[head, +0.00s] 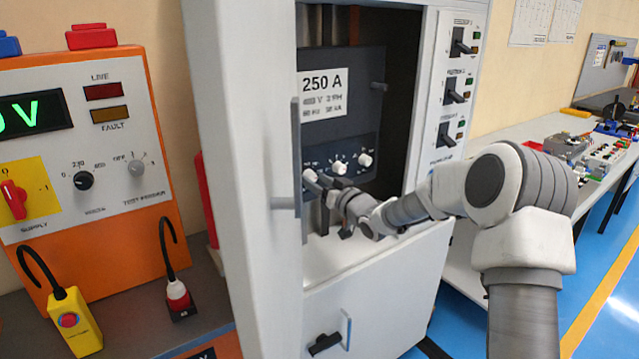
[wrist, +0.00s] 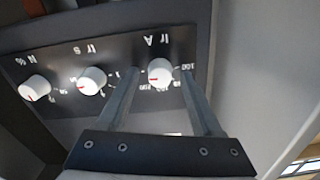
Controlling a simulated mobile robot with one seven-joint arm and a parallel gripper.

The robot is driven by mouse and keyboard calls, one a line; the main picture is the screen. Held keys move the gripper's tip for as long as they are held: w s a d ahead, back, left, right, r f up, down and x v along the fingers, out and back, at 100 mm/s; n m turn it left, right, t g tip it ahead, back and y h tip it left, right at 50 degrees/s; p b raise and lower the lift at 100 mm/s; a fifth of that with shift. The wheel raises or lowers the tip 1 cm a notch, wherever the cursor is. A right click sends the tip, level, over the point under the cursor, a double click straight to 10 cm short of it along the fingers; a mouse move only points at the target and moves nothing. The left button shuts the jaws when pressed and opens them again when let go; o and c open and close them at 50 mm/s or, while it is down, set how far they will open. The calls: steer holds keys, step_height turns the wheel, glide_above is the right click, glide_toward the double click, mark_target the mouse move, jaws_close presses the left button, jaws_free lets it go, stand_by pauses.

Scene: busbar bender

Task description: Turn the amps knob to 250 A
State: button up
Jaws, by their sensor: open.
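The amps knob is the white knob marked "Ir A" (wrist: 160,71); in the head view it is the leftmost knob (head: 310,175) of a row on the dark breaker. In the wrist view the lettering is upside down. The knob's red mark points down and left in that view; the exact number it meets is too small to tell. My gripper (wrist: 158,76) is open, with one finger on each side of this knob. Contact cannot be told. In the head view my gripper (head: 322,188) reaches the knob from the lower right. The breaker label (head: 322,92) reads 250 A.
Two more white knobs, the middle one (wrist: 92,80) and the far one (wrist: 35,88), sit beside it. The open cabinet door (head: 240,180) stands to the left, and a switch panel (head: 458,85) to the right.

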steer(key=v, duration=1.7)
steer(key=shift+s, duration=0.2)
steer(key=shift+d, duration=0.15)
